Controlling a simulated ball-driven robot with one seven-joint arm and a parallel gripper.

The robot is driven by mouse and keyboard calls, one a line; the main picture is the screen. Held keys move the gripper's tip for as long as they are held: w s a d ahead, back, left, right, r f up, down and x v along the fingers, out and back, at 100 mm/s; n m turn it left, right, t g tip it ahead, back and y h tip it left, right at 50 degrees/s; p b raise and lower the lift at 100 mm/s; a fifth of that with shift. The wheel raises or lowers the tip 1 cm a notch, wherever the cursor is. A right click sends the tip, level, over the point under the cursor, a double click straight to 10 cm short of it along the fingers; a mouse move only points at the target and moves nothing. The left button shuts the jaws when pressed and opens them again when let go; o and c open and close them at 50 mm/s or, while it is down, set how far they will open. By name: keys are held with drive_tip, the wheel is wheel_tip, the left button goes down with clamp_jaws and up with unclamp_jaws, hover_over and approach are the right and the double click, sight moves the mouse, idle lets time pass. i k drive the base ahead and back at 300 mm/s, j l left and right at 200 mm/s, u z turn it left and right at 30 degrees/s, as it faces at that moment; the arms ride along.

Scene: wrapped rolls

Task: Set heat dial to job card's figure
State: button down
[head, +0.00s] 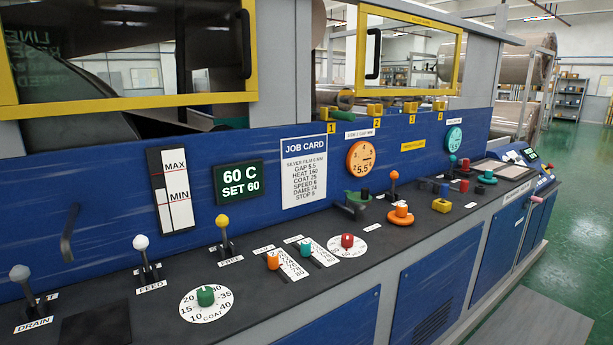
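The job card (304,172) is a white sheet on the blue back panel; its heat line appears to read 160, in small print. Another white dial with a green knob (205,296) is marked COAT. My gripper is not in view.
Levers with grey (20,273), white (140,242) and yellow (222,221) balls stand along the console's left. Orange (273,261) and teal (305,247) sliders sit between the two dials. An orange gauge (360,158) is on the panel. Green floor (570,220) is open at right.

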sight(347, 239)
drive_tip(key=z, duration=0.25)
drive_tip(key=i+j+z, duration=0.15)
drive_tip(key=z, duration=0.25)
drive_tip(key=i+j+z, duration=0.2)
drive_tip(key=z, duration=0.15)
drive_tip(key=i, duration=0.1)
